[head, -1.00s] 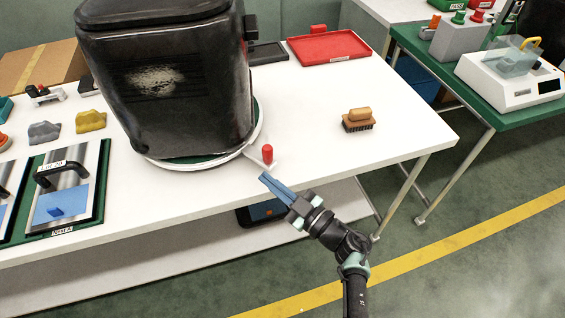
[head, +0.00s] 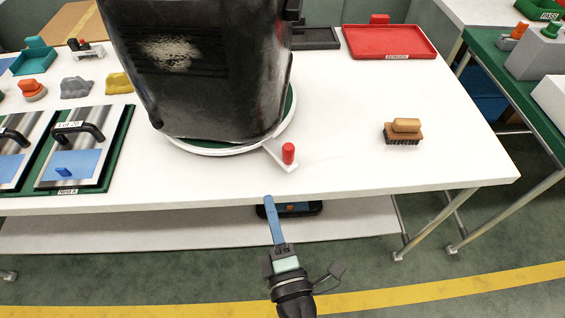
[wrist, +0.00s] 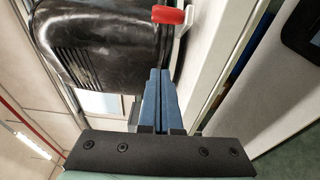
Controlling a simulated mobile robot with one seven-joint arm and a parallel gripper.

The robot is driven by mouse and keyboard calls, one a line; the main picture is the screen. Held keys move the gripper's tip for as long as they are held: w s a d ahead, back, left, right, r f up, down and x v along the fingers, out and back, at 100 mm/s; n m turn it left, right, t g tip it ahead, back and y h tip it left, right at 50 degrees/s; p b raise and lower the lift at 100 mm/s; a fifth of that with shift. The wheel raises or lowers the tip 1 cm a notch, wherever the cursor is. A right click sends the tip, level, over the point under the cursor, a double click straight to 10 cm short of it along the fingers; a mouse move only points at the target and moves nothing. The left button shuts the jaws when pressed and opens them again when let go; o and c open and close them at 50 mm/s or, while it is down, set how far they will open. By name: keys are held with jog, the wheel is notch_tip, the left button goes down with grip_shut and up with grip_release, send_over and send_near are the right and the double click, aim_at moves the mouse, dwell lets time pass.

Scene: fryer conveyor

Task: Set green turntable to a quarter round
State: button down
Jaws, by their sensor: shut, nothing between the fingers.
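The green turntable (head: 200,143) with a white rim lies on the white table, mostly hidden under a large black fryer (head: 205,75). A white lever arm sticks out from its rim to the front right and bears an upright red knob (head: 288,153). The red knob also shows at the top of the wrist view (wrist: 168,15). My gripper (head: 268,198) is shut and empty, its blue fingers pressed together. In the head view it is in front of the table's front edge, below and a little left of the knob, apart from it. The fingers (wrist: 158,75) point toward the knob in the wrist view.
A wooden brush (head: 404,131) stands right of the lever on the white table (head: 345,165). A red tray (head: 390,43) is at the back right. Panels with black handles (head: 75,155) lie at the left. Table between knob and brush is clear.

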jog(key=w, duration=0.2)
jog(key=w+a, duration=0.1)
jog(key=w, duration=0.5)
jog(key=shift+w+a, duration=0.1)
jog(key=shift+a, duration=0.1)
jog(key=d, duration=0.1)
jog(key=w+d, duration=0.1)
jog(key=shift+d, duration=0.3)
jog(key=shift+w+d, duration=0.15)
jog(key=shift+d, duration=0.4)
jog(key=shift+d+r, duration=0.1)
